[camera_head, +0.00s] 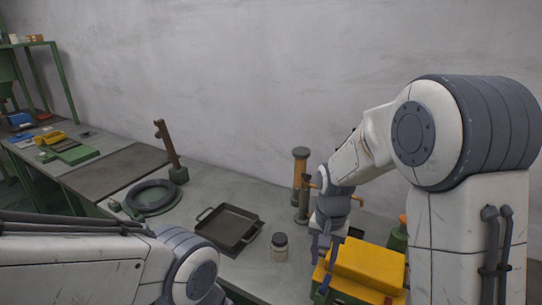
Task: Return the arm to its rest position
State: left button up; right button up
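My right arm comes in from the right and bends down over the workbench (189,224). Its gripper (319,262) points down at the left side of a yellow-topped box (368,264). The fingers are small and partly merge with the box, so I cannot tell whether they are open or shut, or whether they touch it. My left arm crosses the lower left corner, and its gripper is outside the view.
A dark square tray (228,248), a small dark-lidded jar (280,247) and a black ring (152,198) stand on the bench. Green shelving (61,82) is far left.

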jog(key=s+a+r+n+b, duration=0.1)
jog(key=s+a+n, duration=0.3)
jog(key=s, duration=0.3)
jog(key=s+a+n+b, duration=0.1)
jog(key=s+a+n, duration=0.3)
jog(key=s, duration=0.4)
jog(key=s+a+r+n+y+b, duration=0.1)
jog(key=s+a+n, duration=0.3)
jog(key=s, duration=0.3)
jog(key=shift+s+a+r+n, duration=0.25)
jog(key=shift+s+r+n, duration=0.1)
jog(key=shift+n, duration=0.35)
jog(key=shift+w, duration=0.1)
